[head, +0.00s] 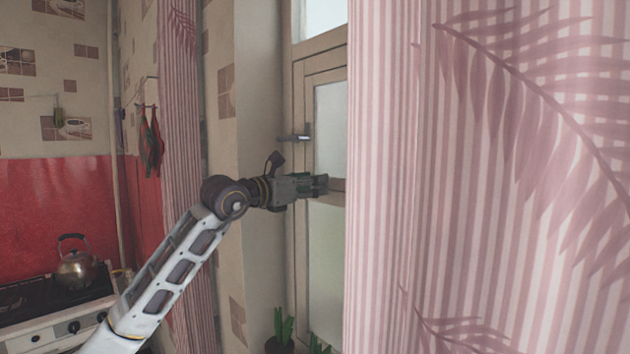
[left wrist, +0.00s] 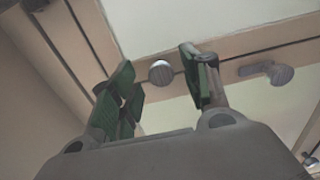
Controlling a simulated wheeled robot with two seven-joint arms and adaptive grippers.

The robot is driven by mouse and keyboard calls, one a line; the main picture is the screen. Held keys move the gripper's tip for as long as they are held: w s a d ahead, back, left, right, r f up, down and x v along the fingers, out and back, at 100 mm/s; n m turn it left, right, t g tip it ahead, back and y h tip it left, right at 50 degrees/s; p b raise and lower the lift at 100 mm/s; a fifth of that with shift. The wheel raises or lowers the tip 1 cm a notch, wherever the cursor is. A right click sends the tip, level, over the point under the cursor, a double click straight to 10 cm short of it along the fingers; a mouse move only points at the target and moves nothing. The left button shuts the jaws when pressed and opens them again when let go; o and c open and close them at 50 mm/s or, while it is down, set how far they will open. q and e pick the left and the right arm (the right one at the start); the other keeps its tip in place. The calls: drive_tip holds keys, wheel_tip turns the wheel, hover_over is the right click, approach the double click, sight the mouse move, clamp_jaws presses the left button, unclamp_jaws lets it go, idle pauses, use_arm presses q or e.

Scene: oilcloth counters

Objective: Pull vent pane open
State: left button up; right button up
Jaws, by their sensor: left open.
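The vent pane (head: 330,125) is a frosted glass panel in a beige wooden frame, and it looks closed. A dark lever handle (head: 295,137) with a light end sticks out from the frame's left side. My left gripper (head: 323,184) is in front of the pane's lower rail, below and right of that handle. In the left wrist view my left gripper (left wrist: 155,84) is open. A round grey knob (left wrist: 161,73) shows between its fingertips; I cannot tell whether they touch it. A second grey handle (left wrist: 270,72) lies to the right of the fingers. My right gripper is out of view.
A pink striped curtain (head: 500,200) covers the right side and hides part of the window. Another curtain (head: 180,150) hangs at the left. A kettle (head: 76,268) stands on the stove. Potted plants (head: 283,330) are below the window.

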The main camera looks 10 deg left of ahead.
use_arm(q)
drive_tip(key=shift+x, duration=0.8)
drive_tip(key=shift+c, duration=0.5)
clamp_jaws()
